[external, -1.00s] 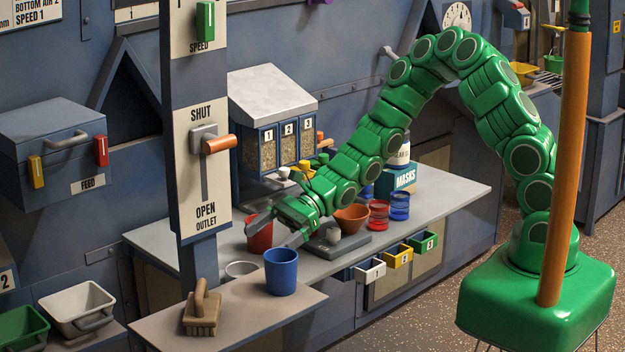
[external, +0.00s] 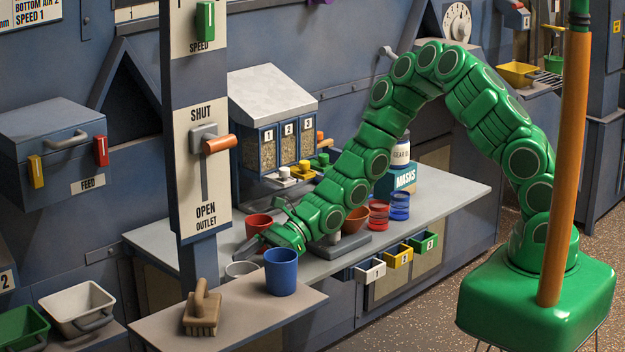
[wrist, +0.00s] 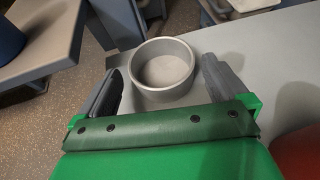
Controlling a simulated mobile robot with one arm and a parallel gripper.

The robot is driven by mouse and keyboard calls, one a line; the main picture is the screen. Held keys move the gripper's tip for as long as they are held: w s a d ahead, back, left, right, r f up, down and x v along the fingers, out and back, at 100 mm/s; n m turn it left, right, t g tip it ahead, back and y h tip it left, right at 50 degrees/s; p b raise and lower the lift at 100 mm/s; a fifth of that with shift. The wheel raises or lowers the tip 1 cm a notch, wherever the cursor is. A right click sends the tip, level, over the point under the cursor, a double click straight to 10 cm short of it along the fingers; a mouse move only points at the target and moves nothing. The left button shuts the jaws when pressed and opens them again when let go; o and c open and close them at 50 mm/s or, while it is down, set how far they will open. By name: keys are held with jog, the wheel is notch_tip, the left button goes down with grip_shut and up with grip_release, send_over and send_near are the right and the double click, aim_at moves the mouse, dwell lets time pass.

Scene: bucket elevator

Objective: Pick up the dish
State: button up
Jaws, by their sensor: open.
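The dish (wrist: 148,91) is a round, shallow grey dish with an open top. In the wrist view it sits upright between the two dark fingers of my gripper (wrist: 160,75), with a gap on each side. My gripper (external: 254,232) is open, low over the bench just behind the dish, fingers pointing left. Nothing is held.
The blue cup (external: 281,272) stands on the front shelf near the dish. A red cup (external: 258,226) stands close behind my gripper. A brush (external: 202,310) lies on the shelf.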

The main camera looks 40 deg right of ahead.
aim_at(243, 273)
jog(key=shift+x, duration=1.95)
jog(key=shift+f, duration=0.1)
jog(key=c, duration=0.9)
